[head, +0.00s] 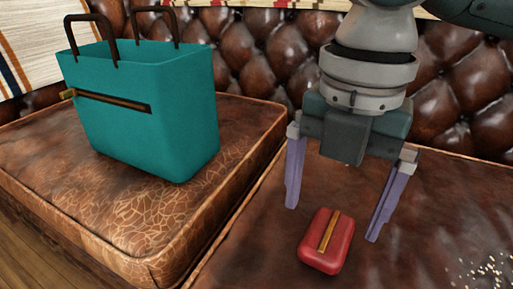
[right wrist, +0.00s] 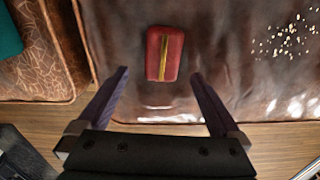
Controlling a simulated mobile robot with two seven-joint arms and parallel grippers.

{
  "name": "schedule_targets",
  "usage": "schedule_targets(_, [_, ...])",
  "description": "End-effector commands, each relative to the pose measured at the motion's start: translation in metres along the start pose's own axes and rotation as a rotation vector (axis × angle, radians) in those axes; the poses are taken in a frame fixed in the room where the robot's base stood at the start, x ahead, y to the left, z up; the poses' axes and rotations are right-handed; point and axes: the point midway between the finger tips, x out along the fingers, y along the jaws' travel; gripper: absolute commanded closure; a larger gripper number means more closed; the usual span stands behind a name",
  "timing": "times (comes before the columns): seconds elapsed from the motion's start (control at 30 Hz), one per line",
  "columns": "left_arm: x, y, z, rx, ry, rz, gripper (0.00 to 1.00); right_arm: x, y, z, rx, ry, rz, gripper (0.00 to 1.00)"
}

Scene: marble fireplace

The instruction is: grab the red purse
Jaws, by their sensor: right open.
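The red purse (head: 327,241) is small and boxy with rounded corners and a gold-brown strip along its top. It lies on the right brown leather cushion, near the cushion's left edge in the head view. My right gripper (head: 332,222) is open and empty, with its two purple fingers pointing down above the purse. In the right wrist view the purse (right wrist: 164,54) lies beyond the open fingertips of the gripper (right wrist: 158,72), roughly centred between them and apart from both. My left gripper is in neither view.
A teal handbag (head: 150,105) with dark handles stands on the left cushion (head: 155,225). Pale crumbs (head: 488,270) lie on the right cushion (head: 440,200); they also show in the right wrist view (right wrist: 283,38). A tufted leather backrest (head: 270,50) rises behind. Wooden floor shows in front.

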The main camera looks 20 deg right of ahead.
Motion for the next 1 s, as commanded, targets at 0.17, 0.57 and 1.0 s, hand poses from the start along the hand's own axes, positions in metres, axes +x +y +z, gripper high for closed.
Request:
schedule_targets(0.17, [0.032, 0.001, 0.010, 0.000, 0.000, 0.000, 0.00, 0.033, -0.004, -0.002, -0.001, 0.000, -0.001, 0.00])
schedule_targets(0.57, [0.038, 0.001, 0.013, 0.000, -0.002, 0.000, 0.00, 0.042, -0.004, -0.002, -0.001, 0.000, 0.000, 0.05])
schedule_targets(1.0, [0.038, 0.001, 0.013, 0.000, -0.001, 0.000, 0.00, 0.042, -0.004, -0.002, -0.001, 0.000, 0.000, 0.54])
